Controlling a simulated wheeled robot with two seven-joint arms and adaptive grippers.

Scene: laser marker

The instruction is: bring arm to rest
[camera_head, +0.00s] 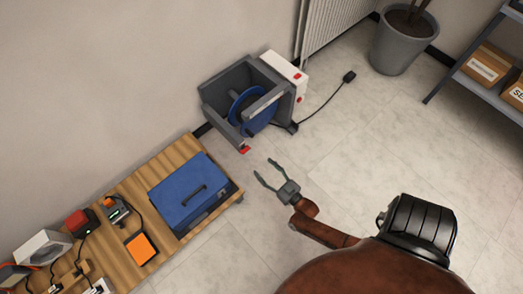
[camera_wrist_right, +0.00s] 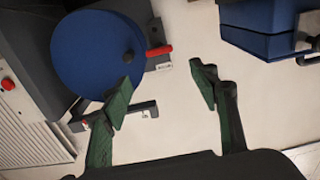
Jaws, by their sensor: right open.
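My right gripper (camera_head: 269,177) is open and empty above the pale floor, between the wooden bench and the grey machine. Its two green fingers also show apart in the right wrist view (camera_wrist_right: 163,95), with bare floor between them. The right arm is brown and reaches up from the bottom right in the head view. My left gripper is not in either view.
A grey machine (camera_head: 214,97) with a blue disc (camera_head: 246,110) stands against the wall. A wooden bench (camera_head: 150,180) at left bears a blue case (camera_head: 187,182) and small devices. A plant pot (camera_head: 398,50) and shelf (camera_head: 470,84) stand at upper right. The middle floor is clear.

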